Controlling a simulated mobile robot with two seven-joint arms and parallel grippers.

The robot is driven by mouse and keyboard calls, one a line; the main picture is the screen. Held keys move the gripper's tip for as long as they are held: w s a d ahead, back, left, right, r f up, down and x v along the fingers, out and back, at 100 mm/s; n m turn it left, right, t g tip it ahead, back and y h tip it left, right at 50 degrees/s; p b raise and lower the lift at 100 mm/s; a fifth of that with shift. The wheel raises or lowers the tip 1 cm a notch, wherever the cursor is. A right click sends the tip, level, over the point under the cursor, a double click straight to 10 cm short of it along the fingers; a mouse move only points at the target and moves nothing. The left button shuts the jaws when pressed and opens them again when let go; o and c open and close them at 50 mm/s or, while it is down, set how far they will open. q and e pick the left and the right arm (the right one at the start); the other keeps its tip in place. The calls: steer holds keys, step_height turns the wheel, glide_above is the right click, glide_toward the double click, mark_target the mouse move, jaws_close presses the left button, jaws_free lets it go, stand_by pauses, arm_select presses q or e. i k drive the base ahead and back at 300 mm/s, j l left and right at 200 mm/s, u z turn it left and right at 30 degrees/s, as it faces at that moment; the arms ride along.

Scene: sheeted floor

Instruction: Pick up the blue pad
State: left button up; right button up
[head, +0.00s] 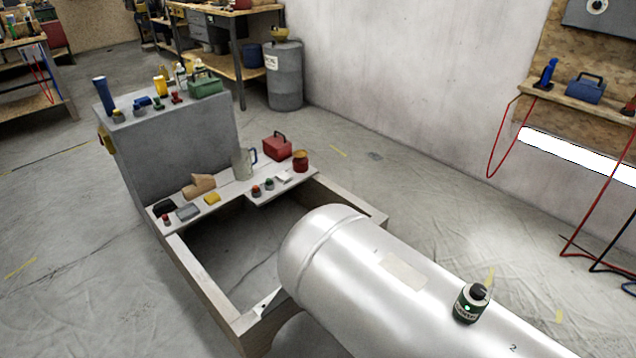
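A flat grey-blue pad (188,211) lies on the low pale ledge, between a small black item and a yellow pad. A small bright blue item (143,101) lies on top of the grey cabinet, among bottles and tools; it is too small to tell whether it is a pad. Neither of my grippers shows in the head view.
The ledge (226,193) also holds a yellow pad (212,199), tan gloves (199,186), a grey jug (242,164) and a red box (277,147). A large silver tank (345,262) with a green can (471,303) fills the front right. Sheeted floor at left is clear.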

mark_target(145, 101)
steer(key=j+u, duration=0.1)
steer(key=u, duration=0.15)
steer(key=i+j+u, duration=0.15)
steer(key=j, duration=0.35)
steer(key=i+j+u, duration=0.2)
steer(key=j, duration=0.3)
steer(key=i+j+u, duration=0.15)
steer(key=i+j, duration=0.25)
steer(key=i+j+u, duration=0.35)
steer(key=i+u, duration=0.8)
steer(key=i, duration=0.75)
steer(key=i+j+z, duration=0.25)
steer(key=i, duration=0.2)
steer(key=i+j+z, duration=0.1)
steer(key=i+z, duration=0.2)
steer(key=i, duration=0.2)
steer(key=i+j+z, duration=0.2)
steer(key=z, duration=0.25)
steer(key=i+j+z, duration=0.25)
steer(key=z, duration=0.25)
